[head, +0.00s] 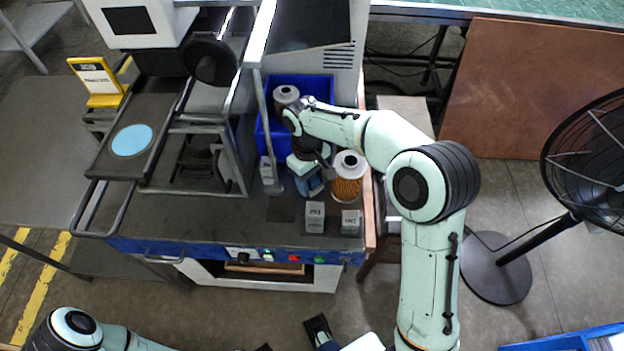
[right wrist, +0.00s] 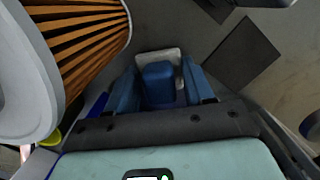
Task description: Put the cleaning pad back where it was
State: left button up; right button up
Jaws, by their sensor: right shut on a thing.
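The cleaning pad, a blue block with a pale grey-white edge, is between the fingers of my right gripper (head: 311,184). In the right wrist view the pad (right wrist: 160,80) sits between the two blue fingers, which are shut on it. I cannot tell whether its underside touches the worktop. A dark square (head: 281,208) lies flat on the worktop in front of the gripper, and it also shows in the right wrist view (right wrist: 243,55).
An orange pleated filter cartridge (head: 347,182) stands close right of my right gripper. A blue bin (head: 301,84) with a grey cartridge (head: 286,94) is behind. Small grey blocks (head: 314,217) (head: 350,222) stand near the front right edge, another (head: 267,170) to the left. A metal frame (head: 229,150) rises at left.

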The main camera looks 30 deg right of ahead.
jog(key=shift+f, duration=0.15)
jog(key=o, duration=1)
notch_tip(320, 180, up, 12)
jog(key=w+p, duration=0.1)
jog(key=p, duration=0.1)
jog(key=shift+w+a+r, duration=0.15)
jog(key=shift+w+r, duration=0.05)
jog(key=shift+w, duration=0.05)
